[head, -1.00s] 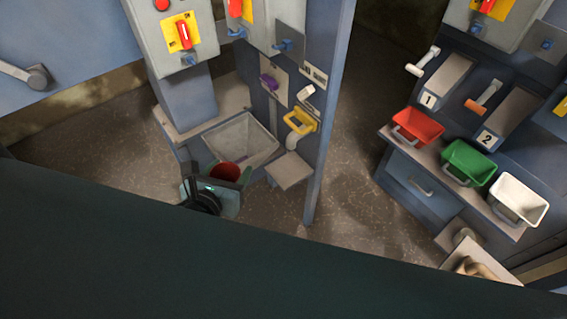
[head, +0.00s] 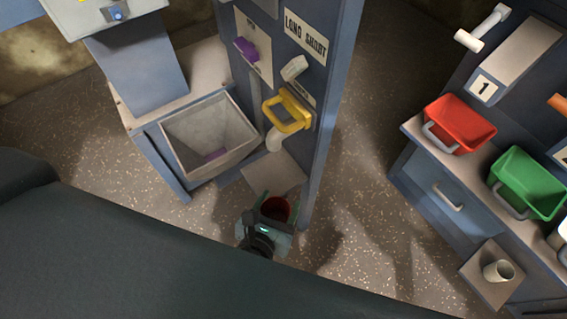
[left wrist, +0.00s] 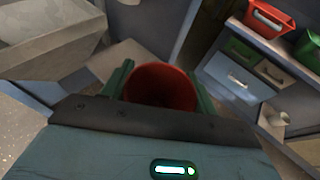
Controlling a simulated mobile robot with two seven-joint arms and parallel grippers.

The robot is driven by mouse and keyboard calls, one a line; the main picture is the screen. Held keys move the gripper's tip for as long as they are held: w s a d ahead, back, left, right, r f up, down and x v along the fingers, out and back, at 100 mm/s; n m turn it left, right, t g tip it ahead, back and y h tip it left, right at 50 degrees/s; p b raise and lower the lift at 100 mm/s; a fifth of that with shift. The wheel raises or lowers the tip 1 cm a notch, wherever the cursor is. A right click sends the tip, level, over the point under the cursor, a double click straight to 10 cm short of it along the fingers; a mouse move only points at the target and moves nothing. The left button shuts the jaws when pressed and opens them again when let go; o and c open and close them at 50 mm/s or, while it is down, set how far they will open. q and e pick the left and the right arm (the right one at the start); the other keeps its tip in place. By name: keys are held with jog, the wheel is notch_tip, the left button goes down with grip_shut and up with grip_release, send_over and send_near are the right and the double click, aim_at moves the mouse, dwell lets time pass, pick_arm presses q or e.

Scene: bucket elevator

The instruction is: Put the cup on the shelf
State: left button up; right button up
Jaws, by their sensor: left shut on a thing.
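A red cup (head: 275,208) is between the green fingers of my left gripper (head: 279,203), which is shut on it. In the left wrist view the cup (left wrist: 160,86) sits upright-looking between both fingers, its open mouth visible and its lower part hidden. A small grey shelf plate (head: 272,172) juts from the blue post below a white spout, just beyond the gripper in the head view. Another small ledge (head: 482,282) at the lower right carries a pale cup (head: 498,271). My right gripper is not in view.
Red (head: 460,125) and green (head: 527,183) bins line the right counter. Speckled floor is free between post and counter.

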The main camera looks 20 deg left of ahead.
pick_arm(q)
jog(key=shift+w+d+f, duration=0.4)
jog(key=shift+w+d, duration=0.1)
jog(key=shift+w, duration=0.05)
jog(key=shift+w+a, duration=0.2)
jog(key=shift+w, duration=0.1)
jog(key=b, duration=0.1)
send_over(278, 168)
jog(key=f, duration=0.1)
notch_tip(278, 168, down, 4)
jog(key=shift+s+r+b, duration=0.1)
jog(key=shift+r+b, duration=0.1)
jog(key=shift+b, duration=0.65)
jog(key=shift+f, duration=0.3)
jog(key=shift+r, duration=0.1)
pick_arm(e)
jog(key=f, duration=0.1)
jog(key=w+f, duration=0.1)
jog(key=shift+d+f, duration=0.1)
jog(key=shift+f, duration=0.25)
